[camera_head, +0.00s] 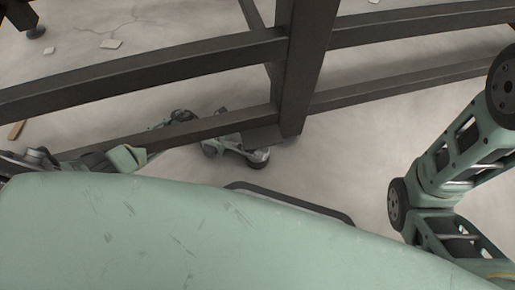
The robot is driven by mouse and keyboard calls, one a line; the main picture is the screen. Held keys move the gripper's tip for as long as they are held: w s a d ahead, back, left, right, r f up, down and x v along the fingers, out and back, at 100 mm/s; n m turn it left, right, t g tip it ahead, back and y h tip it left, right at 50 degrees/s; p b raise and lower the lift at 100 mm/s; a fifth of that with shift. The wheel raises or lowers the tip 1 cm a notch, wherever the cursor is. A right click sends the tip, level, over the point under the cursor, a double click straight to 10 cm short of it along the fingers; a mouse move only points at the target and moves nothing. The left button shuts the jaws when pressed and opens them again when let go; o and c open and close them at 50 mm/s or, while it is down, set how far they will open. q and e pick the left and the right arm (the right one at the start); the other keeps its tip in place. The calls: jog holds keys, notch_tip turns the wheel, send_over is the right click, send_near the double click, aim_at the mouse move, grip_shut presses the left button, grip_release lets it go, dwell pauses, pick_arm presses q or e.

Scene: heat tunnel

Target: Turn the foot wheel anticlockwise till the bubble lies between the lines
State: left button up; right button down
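My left gripper (231,146) is low by the bottom end of a dark steel leg (300,70), partly behind a lower crossbar. A small dark round foot (259,159) shows just below the leg, right at the gripper's tip. I cannot make out the foot wheel's rim apart from the gripper, nor whether the fingers are open or touching it. No bubble or lines show in this view. My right arm (445,165) hangs at the right, and its gripper is out of view.
Dark crossbars (140,80) run left and right from the leg, above my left forearm. Another foot (36,32) stands at the upper left. Small pale scraps (111,44) lie on the grey floor (385,130). The floor right of the leg is mostly clear.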

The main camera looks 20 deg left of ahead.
pick_arm(q)
jog(key=shift+c, duration=0.5)
grip_shut()
jog(key=n+t+p, duration=0.2)
jog(key=t+p, duration=0.1)
jog(key=shift+s+r, duration=0.1)
jog(key=shift+r, duration=0.15)
jog(key=shift+f+n+t+p, duration=0.15)
jog(key=shift+n+t+p, duration=0.4)
jog(key=shift+t, duration=0.25)
jog(key=shift+f, duration=0.1)
jog(key=shift+o, duration=0.5)
grip_release()
